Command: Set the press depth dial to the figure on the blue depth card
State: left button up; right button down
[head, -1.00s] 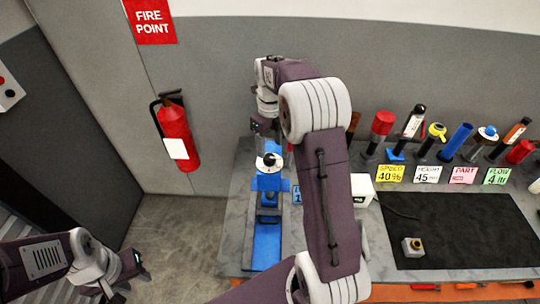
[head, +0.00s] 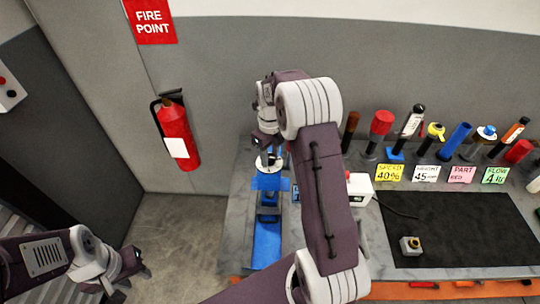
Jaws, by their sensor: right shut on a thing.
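The blue press (head: 267,238) stands at the left end of the bench. Its round white depth dial (head: 261,163) sits on top, mostly under my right gripper (head: 268,155). My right gripper points down and is shut on the dial's knob; the fingers cover much of the dial, so its figure cannot be read. The blue depth card (head: 295,193) shows only as a sliver beside the press; my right arm hides the rest and its figure. My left gripper (head: 134,279) is low at the left, over the floor, empty, with its fingers apart.
Yellow (head: 389,172), white (head: 426,173), pink (head: 461,174) and green (head: 495,175) cards stand along the bench. Several tools stand behind them. A black mat (head: 455,230) holds a small knobbed block (head: 410,245). A white box (head: 360,188) stands right of my arm. A fire extinguisher (head: 175,133) hangs on the wall.

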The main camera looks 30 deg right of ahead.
jog(key=shift+r+n, duration=0.1)
jog(key=shift+n, duration=0.2)
jog(key=n+p, duration=0.1)
jog(key=n, duration=0.2)
jog(key=shift+n, duration=0.3)
jog(key=shift+w+d+n+p, duration=0.1)
jog(key=shift+n+p, duration=0.35)
jog(key=shift+n, duration=1.75)
jog(key=c, duration=0.9)
grip_release()
